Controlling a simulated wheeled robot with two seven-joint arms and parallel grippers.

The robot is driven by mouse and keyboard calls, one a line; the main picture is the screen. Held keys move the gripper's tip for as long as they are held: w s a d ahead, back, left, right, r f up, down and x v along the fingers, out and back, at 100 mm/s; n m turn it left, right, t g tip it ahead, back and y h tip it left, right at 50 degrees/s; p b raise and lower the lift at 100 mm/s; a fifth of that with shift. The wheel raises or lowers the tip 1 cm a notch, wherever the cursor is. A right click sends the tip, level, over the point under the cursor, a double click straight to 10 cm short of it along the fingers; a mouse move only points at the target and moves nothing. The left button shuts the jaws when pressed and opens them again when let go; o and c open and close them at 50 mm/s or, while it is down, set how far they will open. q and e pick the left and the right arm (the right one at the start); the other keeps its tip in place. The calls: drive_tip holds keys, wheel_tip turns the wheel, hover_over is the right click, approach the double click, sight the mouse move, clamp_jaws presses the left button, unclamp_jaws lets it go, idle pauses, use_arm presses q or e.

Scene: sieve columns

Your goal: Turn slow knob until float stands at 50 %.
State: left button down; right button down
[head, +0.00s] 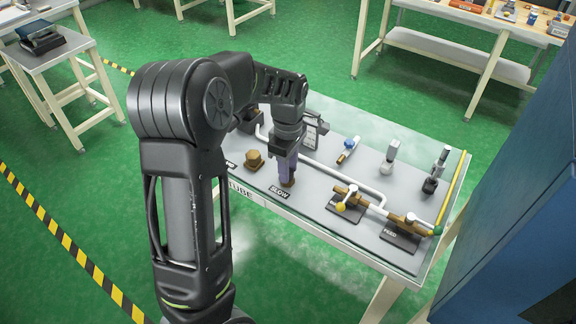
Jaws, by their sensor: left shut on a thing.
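My left gripper (287,174) points down over the grey panel and is shut on the slow knob. The slow knob (288,184) is brown and mostly hidden between the fingers, just behind the black SLOW label (279,192). I cannot make out the float. A small light plate with dark marks (311,134) stands behind my wrist, partly covered, and its reading is too small to tell. My right gripper is not in view.
A second brass knob (254,159) sits left of the gripper. To the right are a white pipe (345,181), a yellow-handled valve (341,206) and a FEED plate (399,238). Small fittings (391,150) stand at the back. A blue cabinet (520,190) rises at far right.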

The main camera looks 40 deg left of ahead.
use_arm(q)
drive_tip(key=shift+n, duration=0.7)
drive_tip(key=shift+w, duration=0.1)
drive_tip(key=c, duration=1.1)
unclamp_jaws()
drive_tip(key=shift+o, duration=0.2)
wheel_tip(320, 180, up, 8)
drive_tip(key=shift+f, duration=0.1)
